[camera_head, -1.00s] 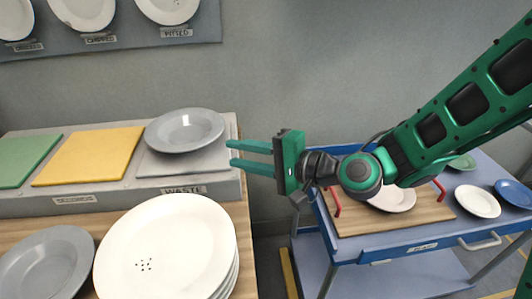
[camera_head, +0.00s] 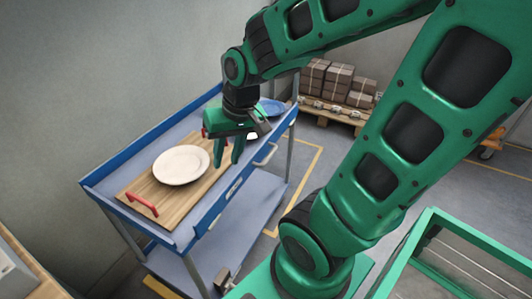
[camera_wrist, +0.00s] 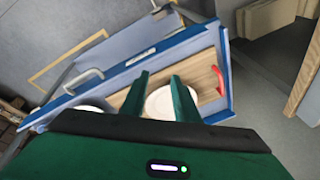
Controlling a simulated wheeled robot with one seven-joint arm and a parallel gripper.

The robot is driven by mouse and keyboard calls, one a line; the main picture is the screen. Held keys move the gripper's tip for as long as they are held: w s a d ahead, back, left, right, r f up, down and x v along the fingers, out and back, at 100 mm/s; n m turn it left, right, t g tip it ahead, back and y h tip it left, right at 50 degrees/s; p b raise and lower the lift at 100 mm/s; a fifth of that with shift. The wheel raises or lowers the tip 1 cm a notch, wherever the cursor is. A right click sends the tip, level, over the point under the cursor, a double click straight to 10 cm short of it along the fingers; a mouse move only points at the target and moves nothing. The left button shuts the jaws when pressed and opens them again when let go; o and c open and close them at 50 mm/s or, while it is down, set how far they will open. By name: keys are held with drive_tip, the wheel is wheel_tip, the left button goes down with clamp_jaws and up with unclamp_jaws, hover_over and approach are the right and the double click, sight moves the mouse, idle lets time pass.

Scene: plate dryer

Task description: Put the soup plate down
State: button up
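My gripper (camera_head: 228,165) is open and empty, with its fingers pointing down above the blue cart, to the right of a cream plate. In the wrist view its two fingers (camera_wrist: 158,78) are apart, and the cream plate (camera_wrist: 160,102) shows behind and between them. That plate (camera_head: 181,165) lies flat on a wooden board (camera_head: 130,190) with red handles. No grey soup plate is in view now; one second ago a grey deep plate lay on the grey pad labelled waste.
The blue cart (camera_head: 100,187) also carries a blue plate (camera_head: 270,107) at its far end. Another pale plate (camera_wrist: 92,104) shows in the wrist view. Boxes on a pallet (camera_head: 340,90) stand behind. A green-framed case (camera_head: 440,262) is at the lower right.

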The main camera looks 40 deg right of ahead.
drive_tip(key=s+d+r+m+g+h, duration=0.1)
drive_tip(key=s+d+r+m+g, duration=0.1)
drive_tip(key=s+d, duration=0.7)
drive_tip(key=s+m+g, duration=0.1)
drive_tip(key=s, duration=0.3)
drive_tip(key=shift+s+d+r, duration=0.2)
drive_tip(key=shift+d+r, duration=0.1)
drive_tip(key=shift+d, duration=0.1)
